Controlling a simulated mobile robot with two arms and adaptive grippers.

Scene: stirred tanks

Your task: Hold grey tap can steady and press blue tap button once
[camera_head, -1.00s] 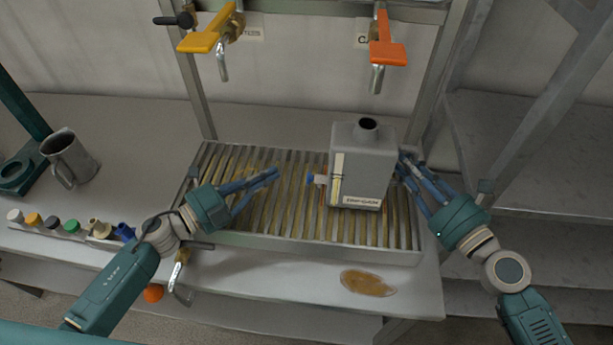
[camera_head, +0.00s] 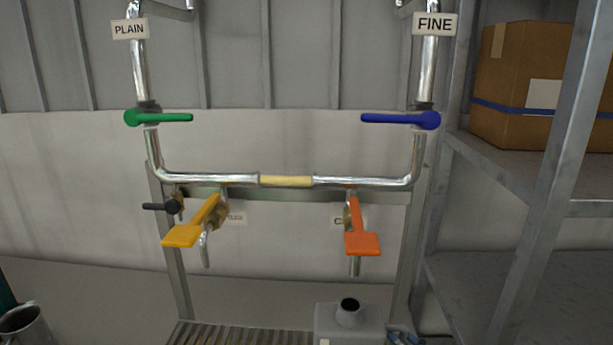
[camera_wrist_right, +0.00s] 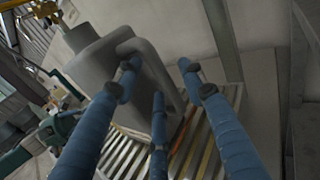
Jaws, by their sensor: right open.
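The grey tap can (camera_head: 340,325) stands upright at the bottom edge of the head view; only its top and round dark mouth show. In the right wrist view the can (camera_wrist_right: 98,68) fills the upper left, with its looped handle towards my right gripper. The blue tap button is not visible now. My right gripper (camera_wrist_right: 158,76) is open, its blue fingers spread at the handle side; contact is unclear. Its fingertips (camera_head: 403,338) also show just right of the can in the head view. A teal part (camera_wrist_right: 62,126) at left in the wrist view may be my left gripper; its jaws are unclear.
The slatted drain tray (camera_head: 235,334) lies under the can. Above are pipes with a yellow lever (camera_head: 190,228), an orange lever (camera_head: 362,240), a green valve handle (camera_head: 160,118) and a blue one (camera_head: 400,120). A metal shelf (camera_head: 490,165) holds a cardboard box (camera_head: 535,85).

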